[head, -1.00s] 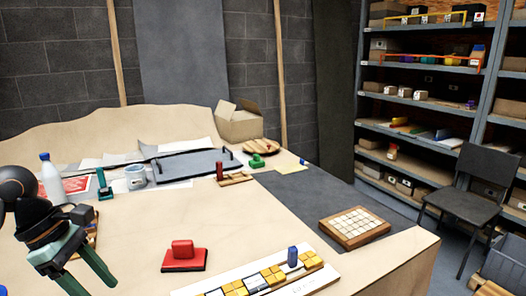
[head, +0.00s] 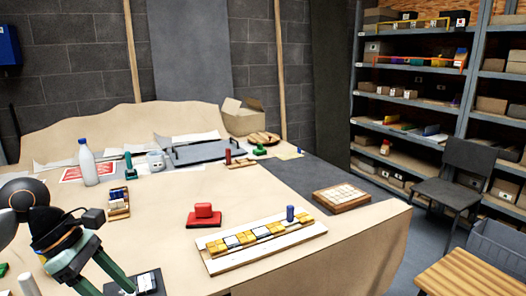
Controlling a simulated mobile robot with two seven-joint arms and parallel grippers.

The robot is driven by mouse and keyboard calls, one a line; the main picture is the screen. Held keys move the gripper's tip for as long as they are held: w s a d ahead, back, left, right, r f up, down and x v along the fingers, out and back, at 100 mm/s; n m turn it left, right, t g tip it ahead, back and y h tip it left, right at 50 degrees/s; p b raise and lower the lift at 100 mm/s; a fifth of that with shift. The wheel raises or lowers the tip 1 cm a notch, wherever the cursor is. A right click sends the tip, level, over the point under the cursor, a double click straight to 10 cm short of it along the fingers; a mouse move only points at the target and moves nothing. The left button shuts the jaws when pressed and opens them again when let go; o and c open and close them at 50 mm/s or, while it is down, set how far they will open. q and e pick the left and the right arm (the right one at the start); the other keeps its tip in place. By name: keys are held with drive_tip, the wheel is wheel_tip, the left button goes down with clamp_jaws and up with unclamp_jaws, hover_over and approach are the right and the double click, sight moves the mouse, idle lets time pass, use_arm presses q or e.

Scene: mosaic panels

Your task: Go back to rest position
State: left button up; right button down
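My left gripper (head: 112,284) hangs at the lower left of the head view, over the near left part of the table. Its two green fingers are spread apart and nothing shows between them. My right gripper is not in view. The mosaic panel (head: 225,262) is a white board with a row of yellow, white and dark tiles (head: 262,232) along it. A small blue peg-like piece (head: 290,214) stands at its right end. A red block on a red base (head: 204,216) sits behind the panel.
A wooden tray of white tiles (head: 342,197) lies to the right. A white bottle (head: 87,162), a mug (head: 156,160) and a small tile holder (head: 118,203) stand at the left. A chair (head: 455,180), shelves (head: 410,130) and a wooden stool (head: 475,280) are beyond the table's right edge.

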use_arm(q)
drive_tip(key=w+d+n+t+h+p, duration=0.25)
drive_tip(key=d+n+t+h, duration=0.45)
drive_tip(key=d+n+h, duration=0.9)
drive_tip(key=a+f+n+t+y, duration=0.2)
drive_tip(key=f+n+t+y, duration=0.2)
drive_tip(key=f+n+y, duration=0.6)
drive_tip(key=a+f+n+t+y, duration=0.3)
drive_tip(key=f+n+t+y, duration=0.25)
drive_tip(key=n, duration=0.95)
drive_tip(key=s+f+n+g+y+p, duration=0.1)
drive_tip(key=s+f+n+g+y, duration=0.3)
drive_tip(key=s+f, duration=0.9)
wheel_tip(320, 180, down, 3)
drive_tip(key=n+g, duration=0.3)
drive_tip(key=n, duration=0.1)
drive_tip(key=shift+a+n, duration=0.3)
drive_tip(key=shift+a, duration=0.1)
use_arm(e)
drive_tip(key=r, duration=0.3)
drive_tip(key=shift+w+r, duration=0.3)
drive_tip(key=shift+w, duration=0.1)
use_arm(q)
drive_tip(key=shift+f, duration=0.1)
